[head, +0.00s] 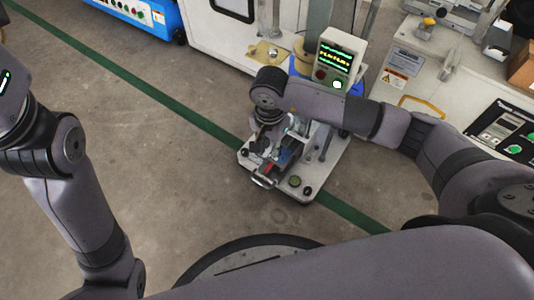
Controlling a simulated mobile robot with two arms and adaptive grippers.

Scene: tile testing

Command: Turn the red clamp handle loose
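The tile testing fixture (306,185) is a light base plate with a metal and blue clamp assembly on it, in the middle of the head view. A small red part (268,167) shows low on the assembly and looks like the red clamp handle, though it is too small to be sure. My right arm reaches in from the right and bends down over the fixture. My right gripper (258,152) is at the left side of the assembly, close to the red part. Its fingers are dark and small, and I cannot tell whether they touch it. My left gripper is out of view.
A control box (340,56) with a lit display and a green button stands behind the fixture. White machine cabinets (412,62) line the back and right. A blue unit (147,14) is at the top left. The concrete floor (150,150) at the left is clear.

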